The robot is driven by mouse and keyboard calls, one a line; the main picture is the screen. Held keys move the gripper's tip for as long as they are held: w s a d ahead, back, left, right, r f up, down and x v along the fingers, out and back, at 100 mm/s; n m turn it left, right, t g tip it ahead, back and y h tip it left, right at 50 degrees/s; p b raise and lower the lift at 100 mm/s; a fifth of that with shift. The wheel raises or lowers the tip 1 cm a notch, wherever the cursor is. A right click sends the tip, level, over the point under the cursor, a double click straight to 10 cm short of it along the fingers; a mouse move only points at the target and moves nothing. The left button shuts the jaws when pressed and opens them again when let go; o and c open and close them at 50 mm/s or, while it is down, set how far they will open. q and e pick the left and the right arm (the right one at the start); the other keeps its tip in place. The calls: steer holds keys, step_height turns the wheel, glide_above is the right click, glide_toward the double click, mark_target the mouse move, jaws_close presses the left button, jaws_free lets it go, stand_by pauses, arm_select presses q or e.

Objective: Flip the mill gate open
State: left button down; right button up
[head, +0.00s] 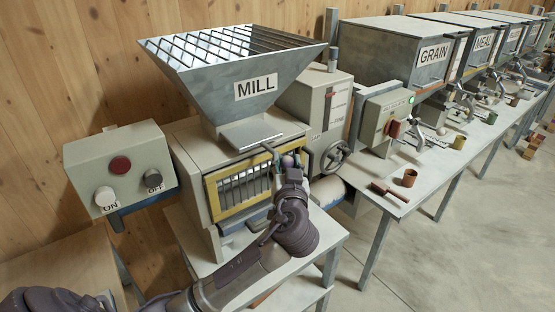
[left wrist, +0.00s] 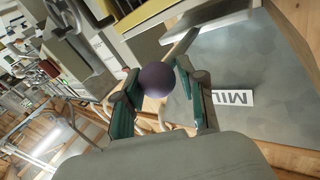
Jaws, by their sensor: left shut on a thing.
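The mill (head: 190,150) stands against the wooden wall, with a grey hopper (head: 235,85) labelled MILL on top. A flat grey gate plate (head: 246,134) lies below the hopper, above the yellow-framed window (head: 236,205). A thin handle rod (head: 268,149) runs from it toward my left gripper (head: 289,163). In the left wrist view the gripper (left wrist: 158,88) is shut on a dark purple ball knob (left wrist: 156,79) at the rod's end (left wrist: 180,47). The hopper's label (left wrist: 232,98) shows upside down there. My right gripper is not in view.
A control box (head: 120,168) with ON and OFF buttons is left of the mill. A handwheel (head: 335,157) is on its right. Further right, a table holds a brown cup (head: 409,178) and grain bins (head: 415,50). Open floor (head: 460,245) lies at the right.

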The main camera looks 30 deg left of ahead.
arm_select(q)
steer(key=shift+d+f, duration=0.1)
steer(key=shift+d, duration=0.1)
steer(key=c, duration=1.1)
jaws_free()
steer(key=o, duration=0.4)
steer(key=shift+w+d, duration=0.15)
steer(key=shift+w, duration=0.05)
steer(key=shift+c, duration=0.2)
steer(key=shift+s, duration=0.1)
steer(key=shift+s+d, duration=0.1)
steer(key=shift+s, duration=0.15)
steer(key=v, duration=1.1)
steer(key=shift+d, duration=0.2)
